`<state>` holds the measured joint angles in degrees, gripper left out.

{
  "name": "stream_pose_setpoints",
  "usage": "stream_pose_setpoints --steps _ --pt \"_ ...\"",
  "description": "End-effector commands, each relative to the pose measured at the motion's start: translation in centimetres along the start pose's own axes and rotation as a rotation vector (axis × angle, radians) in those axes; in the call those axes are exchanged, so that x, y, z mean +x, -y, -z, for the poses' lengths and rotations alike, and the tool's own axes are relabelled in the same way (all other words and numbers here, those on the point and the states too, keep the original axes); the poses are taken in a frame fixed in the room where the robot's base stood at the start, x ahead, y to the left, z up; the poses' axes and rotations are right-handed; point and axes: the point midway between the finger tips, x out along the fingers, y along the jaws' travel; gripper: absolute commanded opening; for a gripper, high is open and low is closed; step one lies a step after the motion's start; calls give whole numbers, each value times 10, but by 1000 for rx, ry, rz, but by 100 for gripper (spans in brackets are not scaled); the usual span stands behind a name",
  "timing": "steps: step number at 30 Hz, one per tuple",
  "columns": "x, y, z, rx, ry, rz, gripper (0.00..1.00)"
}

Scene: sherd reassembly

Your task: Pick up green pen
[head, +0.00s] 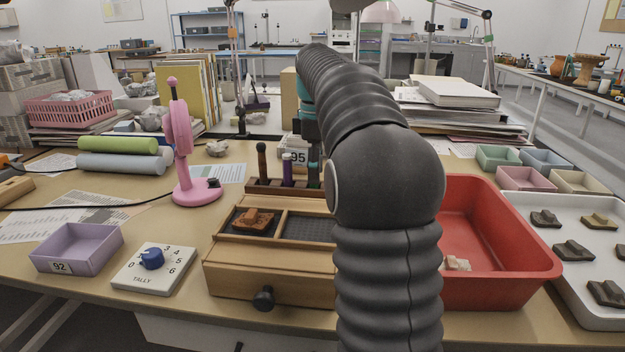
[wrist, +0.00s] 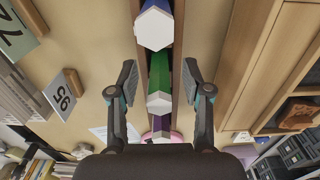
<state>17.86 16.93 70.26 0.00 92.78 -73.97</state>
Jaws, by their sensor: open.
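The green pen (wrist: 159,72) stands in a narrow wooden rack (head: 262,187), between a blue pen (wrist: 154,25) and a purple pen (wrist: 161,123) in the wrist view. Its pale end faces the wrist camera. In the head view the green pen (head: 314,173) shows just left of my arm. My gripper (wrist: 158,84) is open, with one finger on each side of the rack around the green pen. I see no contact with it. In the head view my arm hides most of the gripper and the right part of the rack.
A wooden box (head: 225,246) with a brown sherd (head: 253,219) stands in front of the rack. A pink stand (head: 183,160) is left of it, and a red tray (head: 535,256) is right of my arm. A "95" card (wrist: 62,95) stands close behind the rack.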

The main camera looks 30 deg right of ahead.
Motion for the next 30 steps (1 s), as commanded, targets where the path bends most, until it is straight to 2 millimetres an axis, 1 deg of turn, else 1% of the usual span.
stream_pose_setpoints --steps 1,3,6,12,14,15,18,30 --pt "8 0 -1 1 1 2 49" --pt "14 0 -2 2 0 1 49" --pt "17 0 -2 3 0 1 49" --pt "17 -1 -2 3 0 0 49" --pt "17 -1 -2 3 0 0 34" --pt "17 -1 -2 3 0 1 24" --pt "17 -1 -2 3 0 1 0" --pt "14 -1 -2 3 0 0 0"
